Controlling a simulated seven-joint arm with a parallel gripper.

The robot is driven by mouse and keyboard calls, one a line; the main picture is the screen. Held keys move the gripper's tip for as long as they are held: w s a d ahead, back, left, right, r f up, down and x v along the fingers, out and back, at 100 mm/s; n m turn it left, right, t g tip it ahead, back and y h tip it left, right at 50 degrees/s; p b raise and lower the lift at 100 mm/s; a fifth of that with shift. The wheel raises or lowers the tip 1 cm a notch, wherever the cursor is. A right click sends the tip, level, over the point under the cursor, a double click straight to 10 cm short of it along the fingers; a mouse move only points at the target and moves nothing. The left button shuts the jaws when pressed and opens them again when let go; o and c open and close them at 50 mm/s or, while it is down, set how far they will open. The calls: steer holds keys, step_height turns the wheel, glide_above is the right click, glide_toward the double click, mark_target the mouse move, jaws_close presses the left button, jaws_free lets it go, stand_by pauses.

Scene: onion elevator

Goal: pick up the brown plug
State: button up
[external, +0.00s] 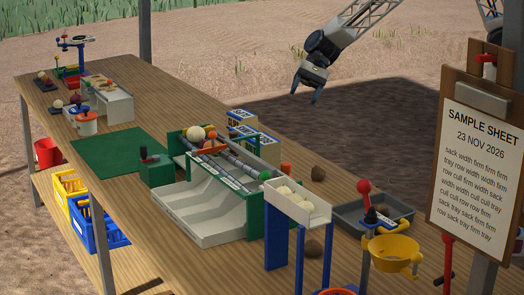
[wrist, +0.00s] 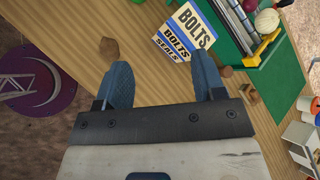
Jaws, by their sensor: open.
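No object is clearly recognisable as the brown plug. Small brown lumps that could include it show in the wrist view: one (wrist: 109,48) just beyond the left finger, and another (wrist: 226,71) right of the right finger. My gripper (external: 305,97) hangs high beyond the table's far edge in the external view, pointing down. In the wrist view my gripper (wrist: 160,62) is open, with nothing seen between its fingers.
Boxes (external: 250,137) labelled BOLTS and SEALS in the wrist view (wrist: 185,38) stand beside the green-sided roller machine (external: 247,219). A white tray on blue legs (external: 299,213), a grey tray (external: 345,222) and a yellow bowl (external: 391,252) stand nearby. The green mat (external: 115,155) is mostly bare.

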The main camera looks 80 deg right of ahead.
steer(key=w+d+f+m+t+y, duration=0.2)
steer(key=w+f+m, duration=0.4)
steer(key=w, duration=0.5)
steer(key=m+t, duration=0.3)
steer(key=m, duration=0.1)
glide_toward(234, 153)
step_height(234, 153, up, 4)
steer(key=shift+w+f, duration=0.5)
steer(key=shift+w, duration=0.4)
steer(key=shift+a, duration=0.15)
steer(key=shift+x, duration=1.2)
steer(key=shift+a, duration=0.1)
steer(key=shift+x, duration=2.5)
